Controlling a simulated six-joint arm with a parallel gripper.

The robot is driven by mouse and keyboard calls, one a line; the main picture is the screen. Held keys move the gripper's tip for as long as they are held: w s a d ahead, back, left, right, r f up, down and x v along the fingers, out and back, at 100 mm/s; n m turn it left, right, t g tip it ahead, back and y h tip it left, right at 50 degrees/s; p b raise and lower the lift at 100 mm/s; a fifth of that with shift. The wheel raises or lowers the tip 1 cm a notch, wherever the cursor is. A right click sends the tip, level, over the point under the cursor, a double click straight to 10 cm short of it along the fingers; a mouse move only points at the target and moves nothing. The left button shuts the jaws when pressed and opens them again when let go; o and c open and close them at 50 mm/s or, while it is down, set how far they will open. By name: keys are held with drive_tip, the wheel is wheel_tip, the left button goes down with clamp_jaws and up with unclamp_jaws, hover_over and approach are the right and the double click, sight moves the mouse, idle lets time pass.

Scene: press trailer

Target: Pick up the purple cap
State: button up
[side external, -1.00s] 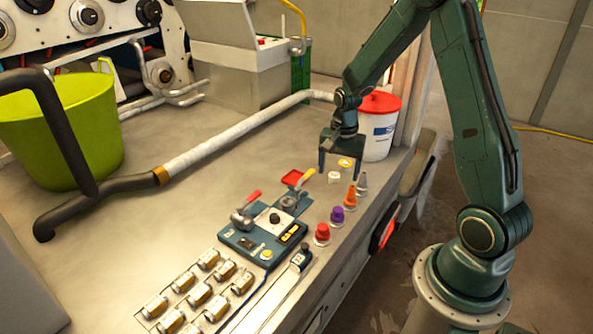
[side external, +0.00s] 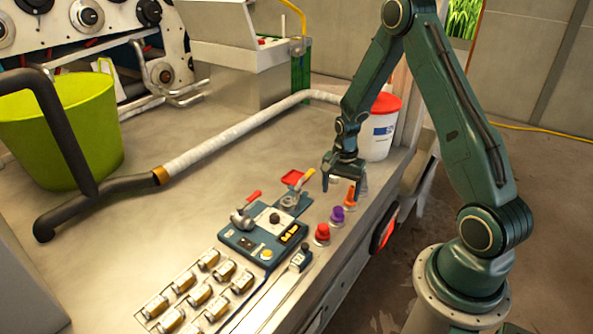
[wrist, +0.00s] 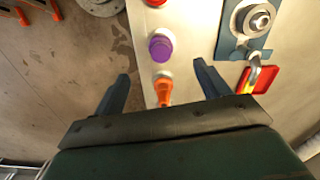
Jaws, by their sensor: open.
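The purple cap (side external: 337,214) stands in the row of coloured pieces along the table's right edge, between a red cap (side external: 322,233) and an orange piece (side external: 350,197). In the wrist view the purple cap (wrist: 160,47) is upper centre, ahead of my fingers and not between them. My gripper (side external: 342,184) is open and empty, above the row near the orange piece. In the wrist view my gripper (wrist: 162,82) has its two fingers spread, with the orange piece (wrist: 163,92) showing between them.
A teal valve panel (side external: 262,237) with red and yellow handles stands left of the row. Several metal cylinders (side external: 200,291) lie in front. A white bucket with a red lid (side external: 381,130) stands behind my gripper. The table's middle is clear.

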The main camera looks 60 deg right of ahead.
sight(338, 208)
drive_tip(key=shift+f, duration=2.4)
drive_tip(key=shift+w+f, duration=0.1)
drive_tip(key=shift+f, duration=2.45)
drive_tip(key=c, duration=1.1)
drive_tip(key=shift+r, duration=0.45)
clamp_jaws()
wheel_tip(338, 208, up, 19)
